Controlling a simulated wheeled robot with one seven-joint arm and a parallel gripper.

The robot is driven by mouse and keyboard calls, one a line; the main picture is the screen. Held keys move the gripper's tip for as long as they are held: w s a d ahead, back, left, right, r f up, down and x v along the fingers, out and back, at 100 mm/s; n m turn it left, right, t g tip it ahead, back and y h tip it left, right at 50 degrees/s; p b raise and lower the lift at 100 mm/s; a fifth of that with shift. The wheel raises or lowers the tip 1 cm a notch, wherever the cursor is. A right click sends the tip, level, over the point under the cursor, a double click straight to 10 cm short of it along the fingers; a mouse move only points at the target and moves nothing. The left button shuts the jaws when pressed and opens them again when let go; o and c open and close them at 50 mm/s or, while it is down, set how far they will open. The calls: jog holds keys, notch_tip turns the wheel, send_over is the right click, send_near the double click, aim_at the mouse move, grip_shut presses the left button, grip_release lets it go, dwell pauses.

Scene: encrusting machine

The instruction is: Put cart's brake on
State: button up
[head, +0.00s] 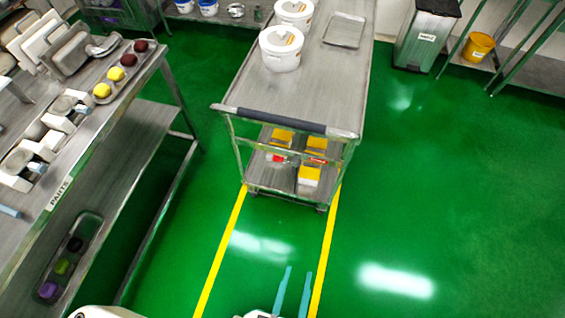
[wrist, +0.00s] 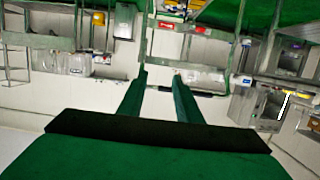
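The metal cart (head: 235,102) stands on the green floor in the middle of the head view, its dark-gripped handle (head: 282,121) on the near side. A small caster (head: 322,208) shows under its near right corner. I cannot make out a brake pedal on it. My gripper (head: 291,269) is low in the head view, in front of the cart and apart from it. Its two blue-green fingers are spread with nothing between them. The fingers also show in the wrist view (wrist: 160,75), with a clear gap.
White tubs (head: 282,49) and a tray (head: 345,31) are on the cart's top; yellow-and-white boxes (head: 309,174) are on its lower shelf. Yellow floor lines (head: 323,250) run toward me. A parts table (head: 85,135) stands left, a bin (head: 427,36) back right. Floor on the right is clear.

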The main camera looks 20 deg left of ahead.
jog(key=c, duration=0.5)
jog(key=shift+w+a+f, duration=0.1)
jog(key=shift+w+f, duration=0.05)
jog(key=shift+w, duration=0.05)
grip_shut()
jog(key=w+a+f+g+y, duration=0.1)
jog(key=w+a+f, duration=0.15)
jog(key=w, duration=0.35)
jog(key=w+a+f+n+g, duration=0.1)
jog(key=w+a+f, duration=0.1)
jog(key=w+f, duration=0.25)
jog(key=w+a+f+g+y, duration=0.1)
jog(key=w+a+f, duration=0.2)
jog(key=w, duration=0.3)
jog(key=w+a+r+h, duration=0.1)
jog(key=w+a, duration=0.4)
jog(key=w, duration=0.2)
jog(key=w+a+r+m+g+h, duration=0.1)
jog(key=w+a+r, duration=0.1)
jog(key=w+a, duration=0.2)
jog(key=w, duration=0.3)
jog(key=shift+w+a, duration=0.25)
jog(key=shift+a, duration=0.1)
jog(key=shift+r, duration=0.1)
